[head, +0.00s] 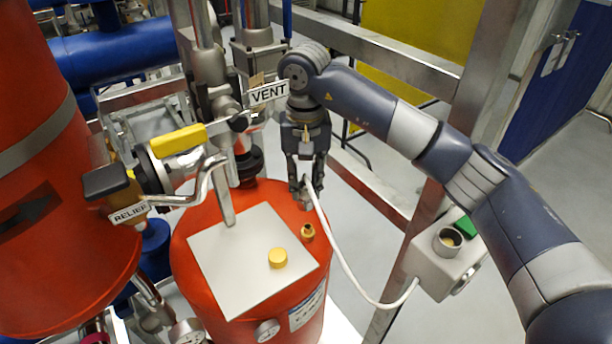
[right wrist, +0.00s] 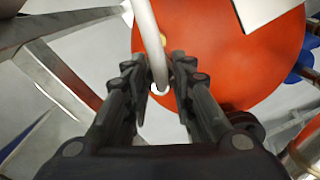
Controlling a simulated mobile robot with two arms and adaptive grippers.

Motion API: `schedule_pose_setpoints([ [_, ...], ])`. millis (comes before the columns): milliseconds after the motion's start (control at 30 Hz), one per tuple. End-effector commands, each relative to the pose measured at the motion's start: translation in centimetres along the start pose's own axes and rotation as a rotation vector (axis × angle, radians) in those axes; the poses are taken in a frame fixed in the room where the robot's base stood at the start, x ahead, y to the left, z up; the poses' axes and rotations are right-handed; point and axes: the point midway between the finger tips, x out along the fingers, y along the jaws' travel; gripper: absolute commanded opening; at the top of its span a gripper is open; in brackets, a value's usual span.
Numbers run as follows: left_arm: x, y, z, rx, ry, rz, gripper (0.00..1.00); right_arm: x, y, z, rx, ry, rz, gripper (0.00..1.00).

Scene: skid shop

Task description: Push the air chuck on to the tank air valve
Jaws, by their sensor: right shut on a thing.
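The red tank (head: 192,250) stands at lower centre. The brass tank air valve (head: 307,232) rises from its top, right of a pale square plate (head: 235,262). My right gripper (head: 304,186) is shut on the small grey air chuck (head: 306,202), above and just behind the valve in the head view. The chuck and valve look apart. A white hose (head: 345,262) runs from the chuck. In the right wrist view the hose (right wrist: 150,38) passes between my right gripper's fingers (right wrist: 161,92); most of the chuck and the valve are hidden there. My left gripper is out of view.
A yellow cap (head: 278,258) lies on the plate. A grey box (head: 440,270) with a green part stands right, where the hose ends. VENT (head: 268,93) and RELIEF (head: 129,214) labels, pipes and a yellow-handled valve (head: 178,140) crowd the left. Metal frame rails (head: 370,185) run behind.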

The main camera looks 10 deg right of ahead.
Motion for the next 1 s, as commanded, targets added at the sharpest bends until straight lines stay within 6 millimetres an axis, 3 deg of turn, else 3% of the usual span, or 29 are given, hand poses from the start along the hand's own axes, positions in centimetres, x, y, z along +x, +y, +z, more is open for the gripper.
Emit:
schedule_pose_setpoints([
  [500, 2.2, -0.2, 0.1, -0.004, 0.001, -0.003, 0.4, 4.7, 0.0, 0.0, -0.001, -0.001, -0.001, 0.1],
  [1000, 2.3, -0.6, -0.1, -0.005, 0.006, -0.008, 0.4, 5.2, 0.0, 0.0, 0.0, 0.001, -0.001, 0.1],
])
